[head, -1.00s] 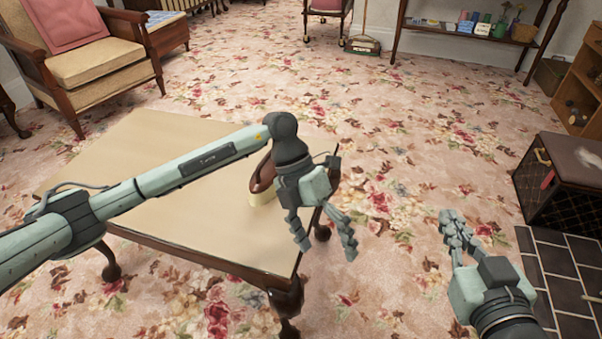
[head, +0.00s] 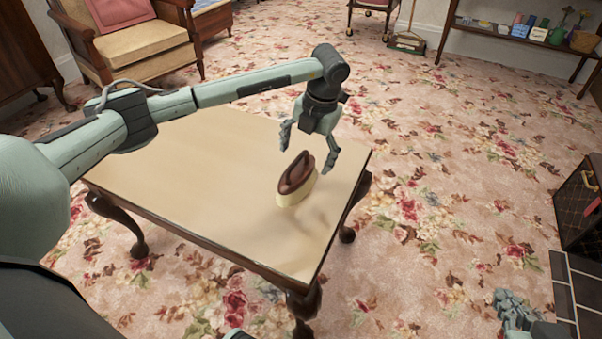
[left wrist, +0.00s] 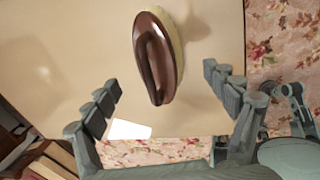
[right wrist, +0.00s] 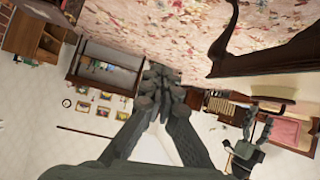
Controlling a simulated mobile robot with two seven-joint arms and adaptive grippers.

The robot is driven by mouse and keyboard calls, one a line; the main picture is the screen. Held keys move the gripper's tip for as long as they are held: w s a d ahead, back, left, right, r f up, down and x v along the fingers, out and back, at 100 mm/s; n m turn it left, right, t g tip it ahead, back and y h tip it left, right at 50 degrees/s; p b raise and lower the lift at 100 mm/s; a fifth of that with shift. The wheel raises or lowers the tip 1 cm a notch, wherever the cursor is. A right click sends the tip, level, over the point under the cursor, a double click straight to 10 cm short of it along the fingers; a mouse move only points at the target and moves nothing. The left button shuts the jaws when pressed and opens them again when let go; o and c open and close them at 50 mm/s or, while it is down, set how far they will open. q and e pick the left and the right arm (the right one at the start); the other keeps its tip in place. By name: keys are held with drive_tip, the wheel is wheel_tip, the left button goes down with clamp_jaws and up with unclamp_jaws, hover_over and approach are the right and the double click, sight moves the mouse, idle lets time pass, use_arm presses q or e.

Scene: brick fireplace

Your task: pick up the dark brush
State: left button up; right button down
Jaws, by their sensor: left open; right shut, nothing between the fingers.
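The dark brush (head: 298,180) has a brown glossy top with a handle and pale bristles. It stands on the wooden table (head: 190,190) near the table's right edge. My left gripper (head: 308,158) is open just above and behind the brush, with its fingers pointing down. In the left wrist view the brush (left wrist: 157,58) lies ahead of the open fingers, roughly between their lines, and nothing is held. My right gripper (head: 510,305) is low at the bottom right of the head view, away from the table. In the right wrist view its fingers (right wrist: 160,85) are shut and empty.
An armchair (head: 130,45) stands behind the table at the left. A dark trunk (head: 582,200) stands at the right beside dark floor tiles (head: 590,275). A shelf table (head: 520,40) is at the back. Open flowered carpet lies right of the table.

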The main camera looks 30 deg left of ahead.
sight(299, 171)
use_arm(q)
drive_tip(key=shift+s+a+f, duration=0.1)
drive_tip(key=shift+f, duration=0.35)
drive_tip(key=shift+s+a+f, duration=0.1)
drive_tip(key=shift+f, duration=0.3)
drive_tip(key=f, duration=0.2)
drive_tip(key=a+f, duration=0.1)
drive_tip(key=f, duration=0.1)
drive_tip(key=shift+f, duration=0.4)
drive_tip(key=c, duration=1.4)
use_arm(e)
drive_tip(key=shift+w+a+r+t+y, duration=0.2)
drive_tip(key=shift+a+r+t, duration=0.1)
drive_tip(key=shift+a+r, duration=0.15)
drive_tip(key=shift+w+a+r+t+y, duration=0.15)
drive_tip(key=shift+a+r+t, duration=0.15)
drive_tip(key=shift+r, duration=0.15)
use_arm(q)
drive_tip(key=shift+r, duration=0.15)
